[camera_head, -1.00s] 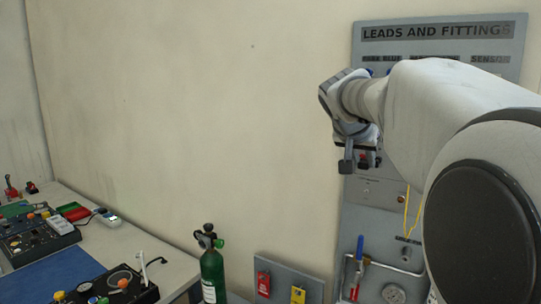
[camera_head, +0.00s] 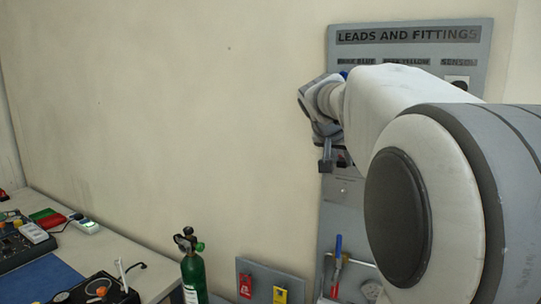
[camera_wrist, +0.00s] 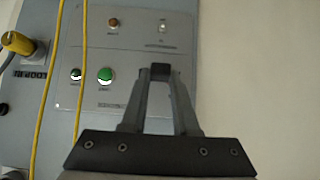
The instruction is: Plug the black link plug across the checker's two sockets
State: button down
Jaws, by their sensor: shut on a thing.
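My gripper (camera_wrist: 160,75) is shut on a small black piece, the link plug (camera_wrist: 160,70), which shows between the fingertips in the wrist view. Behind it is the checker, a grey plate (camera_wrist: 130,50) on the wall panel. I cannot tell which are the sockets. The plug appears apart from them, to their right. In the head view my gripper (camera_head: 331,163) is in front of the panel's left edge.
Yellow leads (camera_wrist: 45,125) hang across the plate's left side, by a yellow plug (camera_wrist: 18,43). In the head view, the "Leads and Fittings" board (camera_head: 410,50) is partly hidden by my arm. A green cylinder (camera_head: 194,272) and a workbench (camera_head: 110,250) stand left. Bare wall is right of the plate.

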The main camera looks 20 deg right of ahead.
jog(key=shift+w+d, duration=0.1)
jog(key=shift+d, duration=0.1)
jog(key=c, duration=0.6)
grip_release()
jog(key=b+v, duration=0.2)
jog(key=v, duration=1.6)
jog(key=s+a+f+n+y, duration=0.2)
jog(key=s+a+f, duration=0.3)
jog(key=f, duration=0.5)
jog(key=s+a+f+n+y, duration=0.3)
jog(key=s+a+f+n, duration=0.1)
jog(key=f, duration=0.6)
jog(key=s+a+f+n+g+y, duration=0.1)
jog(key=s+a+f+n+y, duration=0.1)
jog(key=s+a+f, duration=0.4)
notch_tip(320, 180, down, 5)
jog(key=shift+s+r+n+y, duration=0.15)
jog(key=shift+s+n+y, duration=0.15)
jog(key=shift+s+n, duration=0.55)
